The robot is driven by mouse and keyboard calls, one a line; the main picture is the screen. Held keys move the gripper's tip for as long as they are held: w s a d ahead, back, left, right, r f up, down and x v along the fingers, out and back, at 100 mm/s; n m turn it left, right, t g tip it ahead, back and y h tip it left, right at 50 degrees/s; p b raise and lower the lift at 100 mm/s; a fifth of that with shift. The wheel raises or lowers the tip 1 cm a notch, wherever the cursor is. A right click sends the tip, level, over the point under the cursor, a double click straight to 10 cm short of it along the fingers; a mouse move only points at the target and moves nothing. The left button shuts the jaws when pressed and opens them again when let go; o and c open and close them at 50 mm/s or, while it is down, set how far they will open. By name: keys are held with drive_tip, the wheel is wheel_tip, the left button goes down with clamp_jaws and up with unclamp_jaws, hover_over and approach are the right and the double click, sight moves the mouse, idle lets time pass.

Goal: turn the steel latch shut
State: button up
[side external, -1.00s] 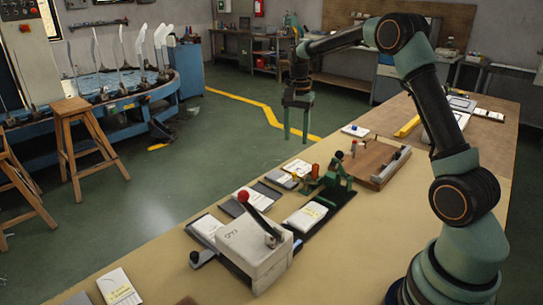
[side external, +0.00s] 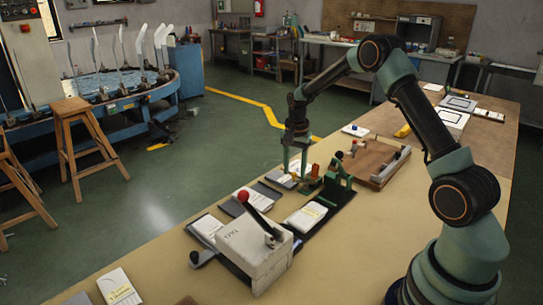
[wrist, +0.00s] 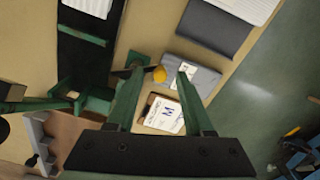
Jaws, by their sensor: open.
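My gripper (side external: 296,172) points down over the left side of the green fixture (side external: 338,188) in the side view. In the wrist view my gripper (wrist: 160,72) is open, its green fingers spread. A round orange knob (wrist: 160,74) shows between the fingertips, at the end of a short dark bar beside the green fixture (wrist: 90,98). I cannot tell whether the fingers touch it or how high they are above it. No part stands out clearly as the steel latch; the bar with the orange knob may be it, and its turn angle is unclear.
A pale box (side external: 255,250) with a red-knobbed lever (side external: 243,196) stands nearer the camera. A wooden tray (side external: 375,160) lies behind the fixture. Labelled packs (side external: 306,215) and a grey pad (wrist: 212,28) lie around it. The bench's right front is bare.

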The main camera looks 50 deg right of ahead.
clamp_jaws()
drive_tip(key=shift+a+n, duration=0.1)
drive_tip(key=shift+n, duration=0.2)
drive_tip(key=n, duration=0.2)
drive_tip(key=s+a+n, duration=0.1)
drive_tip(key=n, duration=0.2)
drive_tip(key=shift+s+a, duration=0.1)
drive_tip(key=shift+s, duration=0.1)
drive_tip(key=n, duration=0.1)
drive_tip(key=s+n, duration=0.1)
drive_tip(key=n, duration=0.1)
drive_tip(key=shift+a+n, duration=0.2)
drive_tip(key=shift+n, duration=0.1)
drive_tip(key=shift+s+r+n, duration=0.1)
drive_tip(key=shift+s+n, duration=0.1)
drive_tip(key=shift+n, duration=0.5)
drive_tip(key=shift+s+n, duration=0.15)
drive_tip(key=shift+n, duration=0.55)
